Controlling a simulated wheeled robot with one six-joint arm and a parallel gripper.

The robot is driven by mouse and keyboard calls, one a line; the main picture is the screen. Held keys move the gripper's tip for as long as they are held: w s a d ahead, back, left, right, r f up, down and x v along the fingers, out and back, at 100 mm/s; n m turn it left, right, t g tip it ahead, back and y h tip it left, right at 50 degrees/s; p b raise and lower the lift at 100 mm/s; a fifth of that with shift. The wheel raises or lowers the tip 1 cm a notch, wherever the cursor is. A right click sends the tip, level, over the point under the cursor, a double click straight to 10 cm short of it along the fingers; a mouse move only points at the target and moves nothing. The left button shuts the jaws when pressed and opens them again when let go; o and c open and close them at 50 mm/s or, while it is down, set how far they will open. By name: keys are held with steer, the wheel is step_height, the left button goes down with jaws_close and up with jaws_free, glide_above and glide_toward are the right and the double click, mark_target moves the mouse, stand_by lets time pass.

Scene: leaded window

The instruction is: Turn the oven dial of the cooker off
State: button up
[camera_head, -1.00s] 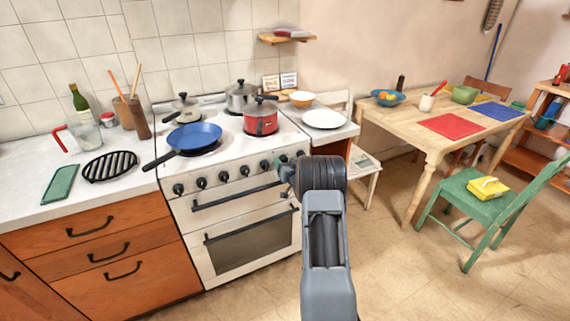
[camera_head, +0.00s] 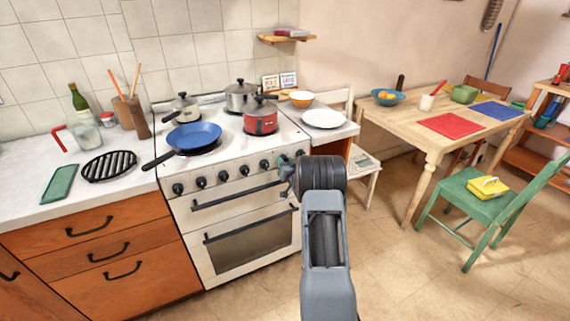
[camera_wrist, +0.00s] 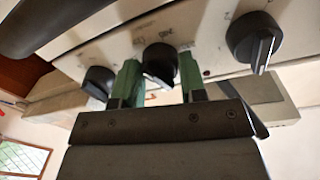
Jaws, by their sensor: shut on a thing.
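The white cooker (camera_head: 235,215) stands in the middle of the head view, with a row of black dials along its front panel. My gripper (camera_head: 285,165) is at the right part of this row and hides the dial there. In the wrist view, my gripper's (camera_wrist: 159,78) two green fingers sit on either side of a black dial (camera_wrist: 159,60), shut on it. The panel appears upside down in that view. Small dark print beside the dial is too blurred to read surely. Other dials flank it on the left (camera_wrist: 97,82) and right (camera_wrist: 254,42).
The black oven handle (camera_head: 235,196) runs below the dials. A blue frying pan (camera_head: 195,137) and a red pot (camera_head: 260,119) stand on the hob. A wooden table (camera_head: 395,128) and green chair (camera_head: 490,205) are to the right. The floor in front is clear.

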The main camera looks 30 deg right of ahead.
steer(key=shift+f+n+b, duration=0.35)
steer(key=shift+n+b, duration=0.75)
steer(key=shift+b, duration=1)
steer(key=n+b, duration=0.4)
steer(key=b, duration=0.3)
steer(key=shift+n, duration=0.3)
steer(key=n+b, duration=0.4)
steer(key=b, duration=0.2)
steer(key=shift+n+t+y, duration=0.3)
steer(key=shift+n+t, duration=0.1)
steer(key=n+b, duration=0.4)
steer(key=b, duration=0.1)
steer(key=shift+d+r+n+y, duration=0.1)
steer(key=shift+n+y, duration=0.2)
steer(key=shift+n, duration=0.1)
steer(key=n+b, duration=0.3)
steer(key=shift+n, duration=0.4)
steer(key=shift+r+n+y+b, duration=0.3)
steer(key=shift+n+b, duration=1.45)
steer(key=shift+n, duration=1.5)
steer(key=shift+r+n+y+b, duration=0.1)
steer(key=shift+n+y+b, duration=0.3)
steer(key=shift+n+b, duration=2.1)
steer(key=shift+n+p, duration=0.8)
steer(key=shift+n, duration=0.15)
